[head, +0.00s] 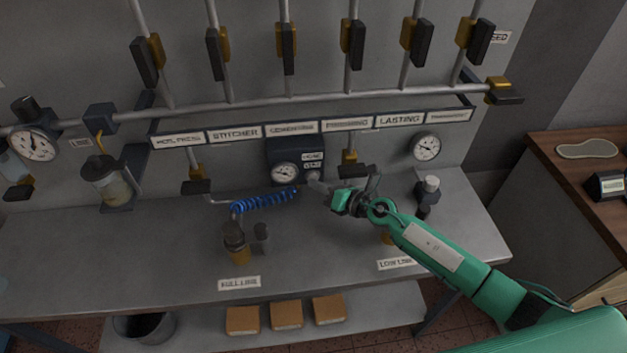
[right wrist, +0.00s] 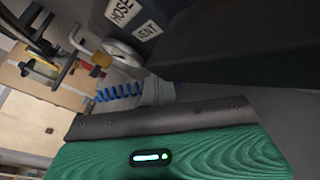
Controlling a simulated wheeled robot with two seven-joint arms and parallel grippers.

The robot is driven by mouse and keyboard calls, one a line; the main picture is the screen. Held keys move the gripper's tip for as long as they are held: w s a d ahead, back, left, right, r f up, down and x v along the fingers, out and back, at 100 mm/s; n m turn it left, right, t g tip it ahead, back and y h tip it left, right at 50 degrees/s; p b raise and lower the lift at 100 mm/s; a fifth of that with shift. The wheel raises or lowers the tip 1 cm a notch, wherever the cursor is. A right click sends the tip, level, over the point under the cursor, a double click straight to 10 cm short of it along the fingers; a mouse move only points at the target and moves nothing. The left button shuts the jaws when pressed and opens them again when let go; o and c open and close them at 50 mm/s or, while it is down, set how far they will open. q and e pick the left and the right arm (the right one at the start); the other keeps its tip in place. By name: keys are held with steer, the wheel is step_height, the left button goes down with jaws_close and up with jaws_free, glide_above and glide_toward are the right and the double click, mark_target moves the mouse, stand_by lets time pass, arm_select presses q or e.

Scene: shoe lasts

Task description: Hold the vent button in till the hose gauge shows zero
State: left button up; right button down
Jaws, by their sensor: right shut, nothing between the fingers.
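The hose gauge (head: 284,172) is a white dial on a dark block (head: 287,150) at the middle of the bench's back wall. Its needle is too small to read; the gauge shows edge-on in the right wrist view (right wrist: 122,52). Labels reading HOSE and VENT (head: 313,165) sit to its right. The vent button lies below the VENT label, and my right gripper mostly hides it. My right gripper (head: 320,186) is shut and empty, its tips at that spot. I cannot tell whether they touch the button. My left gripper is not in view.
A blue coiled hose (head: 264,201) runs left from the block to a fitting above a brass part (head: 238,250). Another gauge (head: 425,147) hangs at right. The bench front (head: 330,272) is mostly clear.

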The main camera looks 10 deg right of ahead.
steer(key=shift+s+p, duration=0.4)
steer(key=shift+s, duration=0.55)
steer(key=shift+s+a+p, duration=0.1)
steer(key=shift+s+p, duration=0.65)
steer(key=shift+s, duration=1.75)
steer(key=shift+r, duration=0.1)
